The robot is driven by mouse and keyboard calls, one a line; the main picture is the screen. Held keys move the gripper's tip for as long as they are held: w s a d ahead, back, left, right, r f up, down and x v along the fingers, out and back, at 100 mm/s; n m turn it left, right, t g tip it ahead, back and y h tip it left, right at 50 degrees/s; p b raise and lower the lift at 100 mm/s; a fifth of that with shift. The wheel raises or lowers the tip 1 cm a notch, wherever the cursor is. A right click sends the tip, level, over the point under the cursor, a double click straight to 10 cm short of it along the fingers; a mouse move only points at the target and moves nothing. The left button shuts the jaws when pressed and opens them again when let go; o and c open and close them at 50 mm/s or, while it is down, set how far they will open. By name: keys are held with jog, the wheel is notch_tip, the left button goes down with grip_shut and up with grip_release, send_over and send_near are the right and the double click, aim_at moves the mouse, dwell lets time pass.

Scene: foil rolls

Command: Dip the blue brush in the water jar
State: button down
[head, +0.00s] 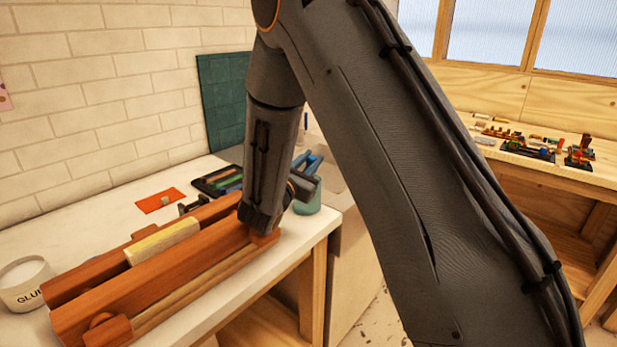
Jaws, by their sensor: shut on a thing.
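My gripper (306,182) is at the far right end of the white table, partly hidden behind my own arm link. It is shut on a blue thing (311,160) that looks like the blue brush; the brush's tip is not clear. A teal jar (308,207), which seems to be the water jar, stands right below the gripper near the table's right edge. The gripper and my arm cover part of it, and its mouth is hidden. I cannot tell whether the brush is inside the jar or above it.
A long reddish-brown wooden holder (185,262) with a pale yellow bar (162,241) fills the table's front. A glue pot (27,284) stands at left. An orange card (160,201) and a dark tray (215,181) lie behind. Another bench (560,178) with small items stands at right.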

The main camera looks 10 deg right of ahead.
jog(key=shift+r+p, duration=1.2)
jog(key=shift+r, duration=1.4)
jog(key=shift+r+p, duration=0.85)
jog(key=shift+r, duration=1.2)
jog(key=shift+a+f, duration=0.1)
